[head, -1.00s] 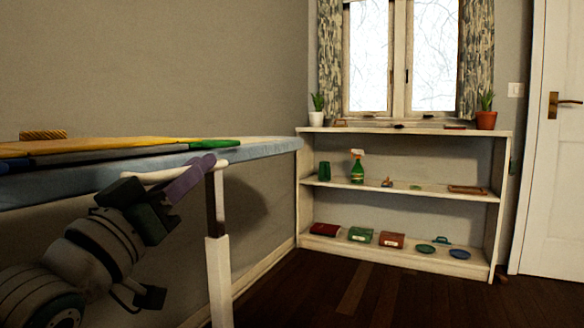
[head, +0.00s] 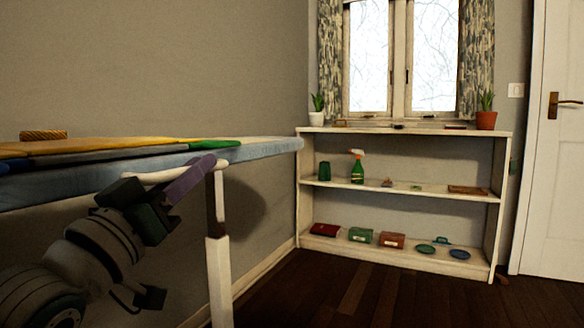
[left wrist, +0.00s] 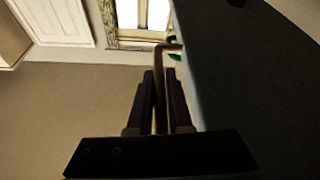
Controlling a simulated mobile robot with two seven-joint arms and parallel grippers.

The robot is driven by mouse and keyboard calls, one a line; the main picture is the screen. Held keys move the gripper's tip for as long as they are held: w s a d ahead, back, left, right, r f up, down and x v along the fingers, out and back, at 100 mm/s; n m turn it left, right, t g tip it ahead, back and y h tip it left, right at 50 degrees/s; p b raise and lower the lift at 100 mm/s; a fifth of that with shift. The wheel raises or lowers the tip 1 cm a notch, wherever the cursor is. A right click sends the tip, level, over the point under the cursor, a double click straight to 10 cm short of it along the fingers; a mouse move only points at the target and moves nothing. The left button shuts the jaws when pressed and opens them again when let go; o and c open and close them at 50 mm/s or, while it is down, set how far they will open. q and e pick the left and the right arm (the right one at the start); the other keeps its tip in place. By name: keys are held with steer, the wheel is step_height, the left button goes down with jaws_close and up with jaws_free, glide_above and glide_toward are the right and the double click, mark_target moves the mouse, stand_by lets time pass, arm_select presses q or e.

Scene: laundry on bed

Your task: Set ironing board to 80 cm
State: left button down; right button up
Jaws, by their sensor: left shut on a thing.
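The ironing board (head: 262,149) has a blue top and stands along the left wall in the head view. A white rail or lever (head: 150,176) runs under its edge, above a white leg (head: 219,275). My left gripper (head: 208,163) has purple fingers and is shut on this lever just below the board's edge. In the left wrist view the fingers (left wrist: 160,95) close around a thin bar, with the dark board (left wrist: 235,80) to the right. The exact grip point is partly hidden by the fingers. My right gripper is out of view.
Yellow and green cloths (head: 110,148) and a woven item (head: 44,135) lie on the board. A white shelf (head: 405,194) with small goods stands under the window. A white door (head: 552,200) is at the right. The dark floor (head: 365,295) in front is clear.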

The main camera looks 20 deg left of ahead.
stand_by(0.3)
arm_select(q)
step_height(320, 180, down, 5)
steer(key=b, duration=0.2)
steer(key=shift+b, duration=0.35)
steer(key=c, duration=1.1)
jaws_free()
steer(key=shift+r, duration=0.15)
